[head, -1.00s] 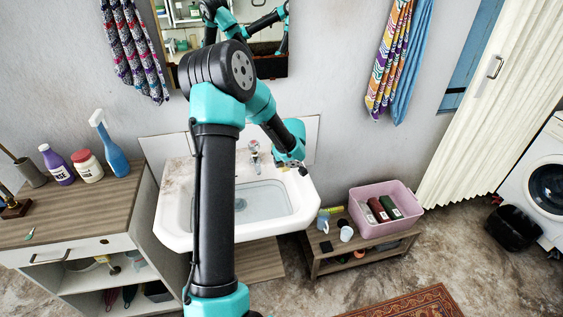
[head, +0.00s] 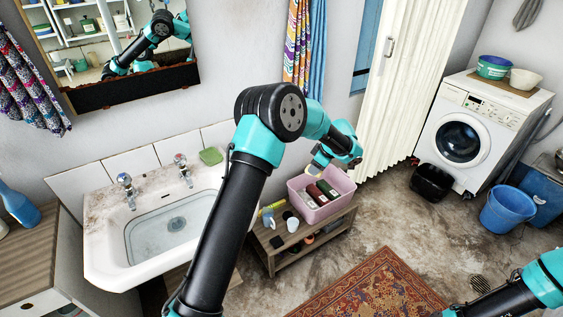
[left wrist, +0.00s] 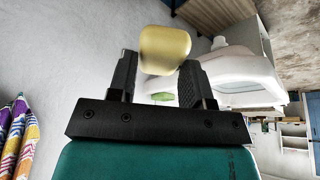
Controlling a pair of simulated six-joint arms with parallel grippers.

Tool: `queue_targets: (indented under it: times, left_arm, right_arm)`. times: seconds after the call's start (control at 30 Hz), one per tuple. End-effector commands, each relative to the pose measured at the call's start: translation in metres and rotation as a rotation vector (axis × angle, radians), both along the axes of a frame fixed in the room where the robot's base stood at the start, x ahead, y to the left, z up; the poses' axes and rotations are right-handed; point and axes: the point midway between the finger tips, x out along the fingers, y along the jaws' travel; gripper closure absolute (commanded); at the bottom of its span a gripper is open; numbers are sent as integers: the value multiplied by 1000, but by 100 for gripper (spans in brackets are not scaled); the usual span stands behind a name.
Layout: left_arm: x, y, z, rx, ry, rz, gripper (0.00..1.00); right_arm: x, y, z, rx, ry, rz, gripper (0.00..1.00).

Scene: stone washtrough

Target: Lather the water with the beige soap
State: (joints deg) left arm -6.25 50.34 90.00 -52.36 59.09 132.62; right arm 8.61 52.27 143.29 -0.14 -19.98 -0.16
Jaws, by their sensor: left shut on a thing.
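The beige soap (left wrist: 165,50) is a rounded block held between the fingertips of my left gripper (left wrist: 158,75) in the left wrist view. In the head view the left gripper (head: 318,160) is right of the sink, near the pink bin in the picture, and only a little of the soap shows. The white sink (head: 107,268) holds clear-looking water (head: 150,240) over a drain. No foam shows on it. A green soap (head: 210,156) lies on the sink's back right corner. Part of my right arm shows at bottom right; its gripper is out of view.
Two taps (head: 128,190) stand on the sink's back ledge. A pink bin (head: 337,208) with bottles sits on a low wooden bench (head: 283,262) right of the sink. A cabinet (head: 32,270) is at left. My left arm crosses in front of the sink's right side.

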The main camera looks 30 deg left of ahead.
Motion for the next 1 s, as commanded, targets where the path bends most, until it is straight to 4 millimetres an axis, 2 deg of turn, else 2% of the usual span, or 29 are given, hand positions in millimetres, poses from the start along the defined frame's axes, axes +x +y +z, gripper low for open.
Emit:
queue_targets:
  times: [0.03,0.1,0.4,0.5,0.6,0.7,1.0]
  left_arm:
    - [4,-27,0,1,-1,5,83]
    - [6,-59,0,2,-1,25,83]
    - [-3,-196,1,5,-2,98,83]
    - [-10,-231,1,5,-1,118,83]
    - [-17,-255,1,7,0,131,83]
    - [-20,-267,0,6,-1,141,83]
    - [-21,-270,0,6,-1,143,83]
  right_arm:
    - [0,0,0,0,0,0,57]
    - [0,0,0,0,0,0,57]
    - [0,0,0,0,0,0,57]
    - [0,0,0,0,0,0,57]
    - [0,0,0,0,0,0,57]
    - [0,0,0,0,0,0,57]
    - [0,0,0,0,0,0,57]
